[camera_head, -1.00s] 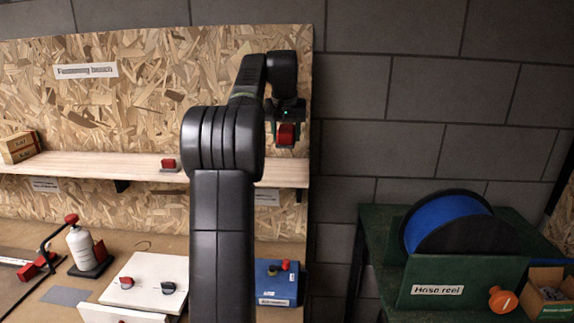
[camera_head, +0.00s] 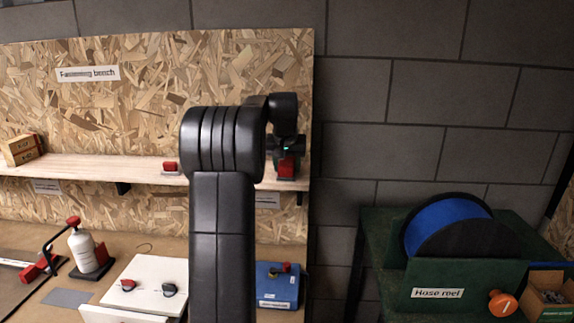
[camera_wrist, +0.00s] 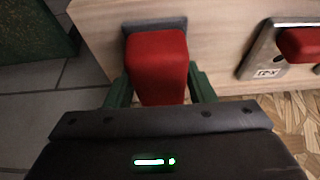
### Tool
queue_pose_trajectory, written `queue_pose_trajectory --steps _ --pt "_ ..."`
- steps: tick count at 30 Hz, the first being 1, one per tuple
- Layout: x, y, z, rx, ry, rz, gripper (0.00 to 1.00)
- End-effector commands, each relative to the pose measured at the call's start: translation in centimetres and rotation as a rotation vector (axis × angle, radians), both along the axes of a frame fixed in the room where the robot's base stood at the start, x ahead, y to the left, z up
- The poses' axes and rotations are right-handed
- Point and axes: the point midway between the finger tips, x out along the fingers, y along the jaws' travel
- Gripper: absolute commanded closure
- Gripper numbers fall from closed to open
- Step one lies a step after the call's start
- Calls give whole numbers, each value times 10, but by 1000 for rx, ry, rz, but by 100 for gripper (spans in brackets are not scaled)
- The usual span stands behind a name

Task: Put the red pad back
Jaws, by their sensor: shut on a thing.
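My gripper (camera_head: 287,150) is low over the right end of the wooden shelf, shut on a red pad (camera_head: 287,165). In the wrist view the red pad (camera_wrist: 157,65) sits between the two green fingers of my gripper (camera_wrist: 160,88). A dark grey plate (camera_wrist: 155,25) shows at the pad's far end, on the shelf. I cannot tell whether the pad touches the plate or the shelf.
The wooden shelf (camera_head: 85,170) runs along the chipboard wall. A second red pad (camera_head: 169,167) stands on it to the left; the wrist view shows a similar red block (camera_wrist: 300,43) on a labelled metal plate (camera_wrist: 262,58). Small boxes (camera_head: 22,149) stand at the far left.

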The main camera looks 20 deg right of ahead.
Motion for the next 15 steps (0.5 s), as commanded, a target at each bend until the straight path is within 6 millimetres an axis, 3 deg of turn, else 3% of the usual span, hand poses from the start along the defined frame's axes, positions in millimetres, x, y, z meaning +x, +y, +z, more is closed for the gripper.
queue_pose_trajectory --steps 2,3,5,15 --pt "0 0 -3 0 0 0 72" --pt "0 0 -2 0 0 0 43" --pt "0 0 -2 0 0 0 31" --pt "0 0 1 0 0 0 29"
